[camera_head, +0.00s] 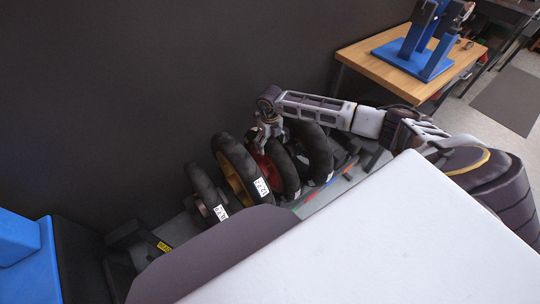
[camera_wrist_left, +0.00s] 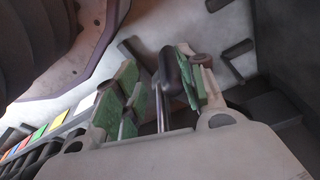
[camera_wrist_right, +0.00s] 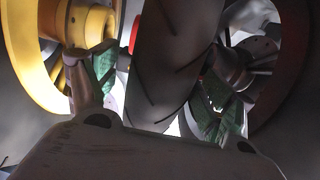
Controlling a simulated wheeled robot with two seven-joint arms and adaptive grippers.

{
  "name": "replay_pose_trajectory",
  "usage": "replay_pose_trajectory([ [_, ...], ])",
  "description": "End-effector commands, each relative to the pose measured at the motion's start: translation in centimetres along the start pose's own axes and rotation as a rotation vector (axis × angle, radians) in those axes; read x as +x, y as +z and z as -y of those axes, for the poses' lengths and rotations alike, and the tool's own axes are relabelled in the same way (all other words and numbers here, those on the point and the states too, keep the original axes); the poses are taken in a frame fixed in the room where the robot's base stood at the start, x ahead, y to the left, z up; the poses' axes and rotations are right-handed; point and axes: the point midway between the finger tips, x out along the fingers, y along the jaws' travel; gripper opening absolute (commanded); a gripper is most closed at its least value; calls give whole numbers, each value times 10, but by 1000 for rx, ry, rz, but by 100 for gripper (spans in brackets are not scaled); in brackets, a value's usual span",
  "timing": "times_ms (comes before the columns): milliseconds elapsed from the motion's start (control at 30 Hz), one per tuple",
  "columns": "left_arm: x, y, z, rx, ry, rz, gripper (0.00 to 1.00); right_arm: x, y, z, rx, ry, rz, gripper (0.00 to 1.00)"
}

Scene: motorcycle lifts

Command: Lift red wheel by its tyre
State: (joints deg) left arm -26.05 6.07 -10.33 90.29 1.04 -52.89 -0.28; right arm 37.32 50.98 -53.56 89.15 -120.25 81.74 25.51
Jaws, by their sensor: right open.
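The red wheel (camera_head: 265,169) stands upright in the row, between a gold-rimmed wheel (camera_head: 233,178) and a black tyre (camera_head: 317,150). My right gripper (camera_head: 270,131) is at the top of the red wheel. In the right wrist view, its open fingers (camera_wrist_right: 160,95) lie on either side of a dark grooved tyre (camera_wrist_right: 172,55). A bit of red shows beside that tyre; contact with the fingers cannot be told. My left gripper (camera_wrist_left: 162,88) appears only in its wrist view, with its fingers apart and a grey rod-like part visible between or behind them.
A smaller wheel (camera_head: 204,187) stands at the row's left end. In the right wrist view, a yellow rim (camera_wrist_right: 22,50) is close on the left. A wooden table (camera_head: 375,66) with a blue stand (camera_head: 412,55) is at the back right. A dark wall (camera_head: 150,80) rises behind the wheels.

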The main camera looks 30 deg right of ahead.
Motion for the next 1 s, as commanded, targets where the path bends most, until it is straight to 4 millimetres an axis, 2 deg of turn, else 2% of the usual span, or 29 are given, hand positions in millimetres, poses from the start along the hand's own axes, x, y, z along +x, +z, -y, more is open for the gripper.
replay_pose_trajectory([
  [200, 1, 2, 0, 0, 0, 2, 40, 0, 0, 0, 0, 0, 0, 82],
  [833, 1, 1, 0, 0, 0, 1, 40, 0, 0, 0, 0, 0, 0, 1],
  [1000, 1, 1, 0, 0, 0, 1, 40, -5, 4, 0, 1, 2, 9, 0],
])
